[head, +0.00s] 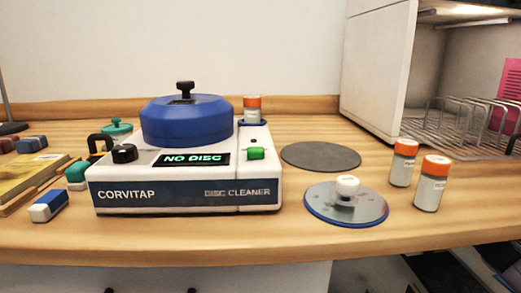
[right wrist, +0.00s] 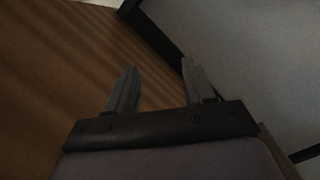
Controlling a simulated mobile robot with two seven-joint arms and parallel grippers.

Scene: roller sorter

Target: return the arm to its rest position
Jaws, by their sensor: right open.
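No arm of mine shows in the head view, and my left gripper is in neither view. My right gripper (right wrist: 160,85) shows in the right wrist view. Its two grey fingers stand well apart with nothing between them. Behind the fingers are a brown wood surface (right wrist: 55,80) on the left and a grey panel with a dark edge (right wrist: 250,50) on the right. The picture is dim, so I cannot tell exactly which surfaces these are.
A disc cleaner (head: 185,195) reading NO DISC, with a blue lid (head: 187,122), stands on the counter. Right of it are a disc with a white knob (head: 375,208), a dark round mat (head: 320,156), two orange-capped bottles (head: 402,165) and a wire rack (head: 465,125). Small blocks (head: 48,206) lie left.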

